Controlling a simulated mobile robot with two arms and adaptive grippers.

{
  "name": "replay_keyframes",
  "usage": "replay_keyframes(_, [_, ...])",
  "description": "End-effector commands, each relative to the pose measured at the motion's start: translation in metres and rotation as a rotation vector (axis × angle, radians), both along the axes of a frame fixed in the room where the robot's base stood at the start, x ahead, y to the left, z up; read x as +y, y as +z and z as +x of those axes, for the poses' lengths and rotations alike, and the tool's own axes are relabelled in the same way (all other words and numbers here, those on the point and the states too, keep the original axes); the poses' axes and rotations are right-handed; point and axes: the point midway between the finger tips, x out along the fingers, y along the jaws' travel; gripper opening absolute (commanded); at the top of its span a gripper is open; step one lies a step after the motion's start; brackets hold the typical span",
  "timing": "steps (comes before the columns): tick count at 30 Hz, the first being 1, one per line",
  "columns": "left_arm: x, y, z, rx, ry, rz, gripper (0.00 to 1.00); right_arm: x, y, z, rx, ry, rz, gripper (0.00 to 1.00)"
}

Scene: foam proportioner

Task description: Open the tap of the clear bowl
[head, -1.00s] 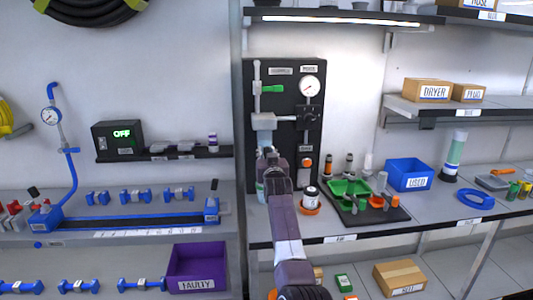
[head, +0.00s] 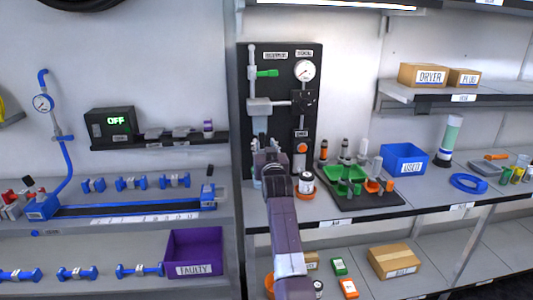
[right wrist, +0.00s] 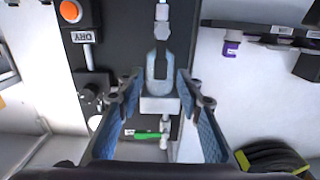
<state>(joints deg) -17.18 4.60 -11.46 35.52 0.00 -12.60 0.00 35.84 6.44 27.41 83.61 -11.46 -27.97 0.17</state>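The clear bowl (right wrist: 160,65) hangs under a grey block (right wrist: 160,104) on the black panel; the right wrist view shows it upside down. A small grey fitting (right wrist: 162,30) sits at the bowl's lower end; I cannot make out a tap handle on it. A green lever (head: 267,73) is on the pipe above the block; it also shows in the right wrist view (right wrist: 147,134). My right gripper (head: 267,145) is in front of the bowl and hides most of it in the head view. Its fingers are apart on either side of the bowl, with no clear contact. My left gripper is not in view.
The panel (head: 283,60) also carries a gauge (head: 304,70) and an orange button (head: 302,148). A white jar (head: 304,183) in an orange dish and a dark tray (head: 366,199) stand on the bench to the right. A purple bin (head: 194,243) is on the lower left shelf.

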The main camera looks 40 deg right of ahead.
Motion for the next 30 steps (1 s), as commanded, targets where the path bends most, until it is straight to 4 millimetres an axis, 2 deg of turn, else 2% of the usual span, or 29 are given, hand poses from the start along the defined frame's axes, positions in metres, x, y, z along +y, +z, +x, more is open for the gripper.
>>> replay_keyframes(6, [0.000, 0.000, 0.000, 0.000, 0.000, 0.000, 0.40, 0.017, -0.001, -0.027, 0.001, 0.001, 0.001, 0.33])
replay_keyframes(12, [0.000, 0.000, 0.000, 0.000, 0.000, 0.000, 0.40, 0.026, -0.001, -0.042, 0.001, 0.001, 0.001, 0.33])
replay_keyframes(30, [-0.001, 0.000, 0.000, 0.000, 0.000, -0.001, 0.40, 0.029, -0.001, -0.047, 0.000, 0.000, 0.001, 0.33])
